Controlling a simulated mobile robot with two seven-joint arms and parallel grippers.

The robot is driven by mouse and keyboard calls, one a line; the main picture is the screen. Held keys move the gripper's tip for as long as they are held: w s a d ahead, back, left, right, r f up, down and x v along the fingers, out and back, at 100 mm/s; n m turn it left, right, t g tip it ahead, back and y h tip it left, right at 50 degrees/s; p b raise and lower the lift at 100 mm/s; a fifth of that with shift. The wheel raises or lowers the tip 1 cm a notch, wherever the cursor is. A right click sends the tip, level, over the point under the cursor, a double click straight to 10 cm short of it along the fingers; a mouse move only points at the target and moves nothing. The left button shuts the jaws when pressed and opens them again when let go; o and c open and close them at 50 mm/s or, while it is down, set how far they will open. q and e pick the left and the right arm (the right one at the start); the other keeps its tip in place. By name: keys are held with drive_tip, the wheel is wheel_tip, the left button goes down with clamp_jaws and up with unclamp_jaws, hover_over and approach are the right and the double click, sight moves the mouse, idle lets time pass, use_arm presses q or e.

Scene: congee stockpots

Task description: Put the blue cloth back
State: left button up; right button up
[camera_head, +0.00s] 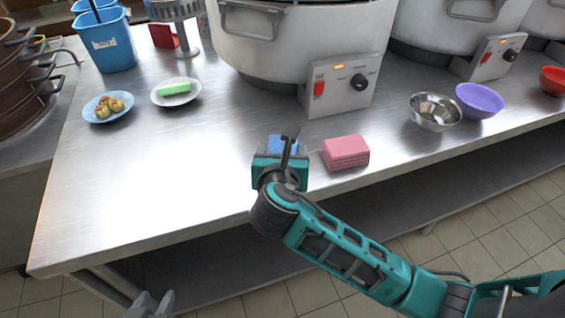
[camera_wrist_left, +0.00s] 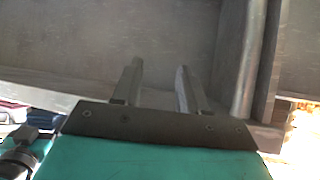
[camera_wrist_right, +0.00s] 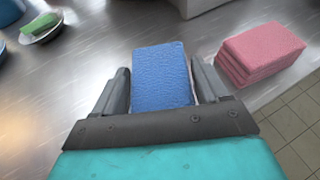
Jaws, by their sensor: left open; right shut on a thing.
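The blue cloth, a folded block, shows in the right wrist view (camera_wrist_right: 162,80) between the fingers of my right gripper (camera_wrist_right: 158,66), which is shut on it. In the head view the cloth (camera_head: 283,146) is mostly hidden by my right wrist, near the front edge of the steel counter (camera_head: 190,150). I cannot tell whether it touches the counter. My left gripper (camera_head: 152,303) is low at the bottom left of the head view, in front of the counter. In the left wrist view its fingers (camera_wrist_left: 159,70) are apart and empty.
A folded pink cloth (camera_head: 345,152) lies just right of the blue one. A large cooker (camera_head: 300,50) stands behind. A steel bowl (camera_head: 435,111) and purple bowl (camera_head: 480,99) are at right. A plate with a green block (camera_head: 175,92) is at left. The counter's left front is clear.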

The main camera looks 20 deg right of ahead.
wheel_tip(320, 180, down, 2)
drive_tip(key=shift+f, duration=0.35)
drive_tip(key=shift+r, duration=0.1)
use_arm(q)
drive_tip(key=shift+w+d+r, duration=0.2)
drive_tip(key=shift+w+d, duration=0.05)
drive_tip(key=shift+w, duration=0.2)
use_arm(e)
drive_tip(key=o, duration=0.9)
use_arm(q)
drive_tip(key=shift+s+a+f, duration=0.1)
drive_tip(key=shift+f, duration=0.1)
